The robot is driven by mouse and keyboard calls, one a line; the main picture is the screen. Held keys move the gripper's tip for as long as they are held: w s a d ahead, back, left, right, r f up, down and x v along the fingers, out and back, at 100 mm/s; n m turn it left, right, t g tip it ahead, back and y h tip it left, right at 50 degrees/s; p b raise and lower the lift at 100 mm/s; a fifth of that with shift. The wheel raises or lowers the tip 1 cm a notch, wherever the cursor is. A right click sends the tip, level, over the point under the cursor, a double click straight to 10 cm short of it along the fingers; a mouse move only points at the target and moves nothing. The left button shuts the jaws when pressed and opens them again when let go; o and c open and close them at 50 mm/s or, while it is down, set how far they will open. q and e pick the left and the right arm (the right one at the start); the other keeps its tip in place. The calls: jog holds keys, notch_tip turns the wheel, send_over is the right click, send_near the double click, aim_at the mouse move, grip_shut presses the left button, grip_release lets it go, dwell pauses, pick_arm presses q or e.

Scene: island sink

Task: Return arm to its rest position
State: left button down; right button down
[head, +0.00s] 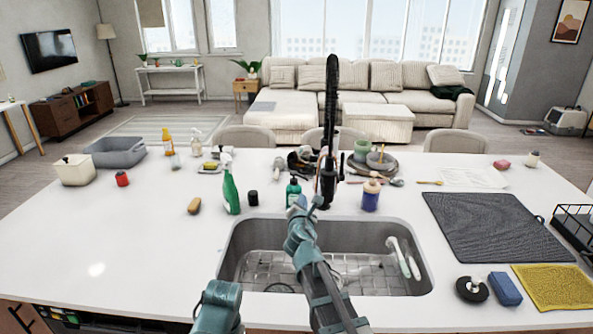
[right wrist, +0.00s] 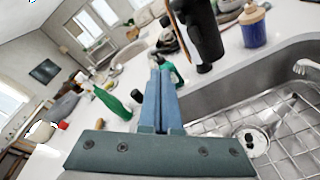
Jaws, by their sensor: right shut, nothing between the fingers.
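My right gripper (head: 303,203) reaches over the sink from the bottom of the head view. Its fingers are shut and empty, above the sink's back rim, in front of the black faucet (head: 329,125). In the right wrist view the two blue fingers of this gripper (right wrist: 161,72) lie together with nothing between them. A teal link of mine shows at the bottom left of the head view; no left gripper fingers can be seen. The sink (head: 228,262) is steel with a wire rack in it, and it also shows in the right wrist view (right wrist: 205,98).
A green soap bottle (head: 293,191), a green spray bottle (head: 230,190) and a blue jar (head: 370,196) stand behind the sink. A white-handled brush (head: 404,260) leans in the sink's right side. A dark mat (head: 490,228) lies right. The counter's left front is clear.

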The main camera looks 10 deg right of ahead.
jog(key=s+a+f+m+g, duration=0.3)
jog(key=s+f+m+g, duration=0.1)
jog(key=s+f+m, duration=0.1)
jog(key=s+a+f+m+g+y, duration=0.1)
jog(key=s+a+f+m+g, duration=0.2)
jog(key=s+f+m, duration=0.3)
jog(key=s+a+f+m+g, duration=0.3)
jog(key=s+f+m+g, duration=0.1)
jog(key=s, duration=0.7)
jog(key=shift+s+f+m+g+y, duration=0.15)
jog(key=shift+f+m, duration=0.25)
jog(key=shift+m, duration=0.25)
jog(key=shift+s+f+m+g+y, duration=0.15)
jog(key=shift+f+m, duration=0.2)
jog(key=shift+m, duration=0.3)
jog(key=s+a+f+m+g+y, duration=0.1)
jog(key=s+a+m+g, duration=0.3)
jog(key=s, duration=0.7)
jog(key=shift+s+a+f+y, duration=0.15)
jog(key=shift+a+f+y, duration=0.35)
jog(key=shift+a, duration=0.3)
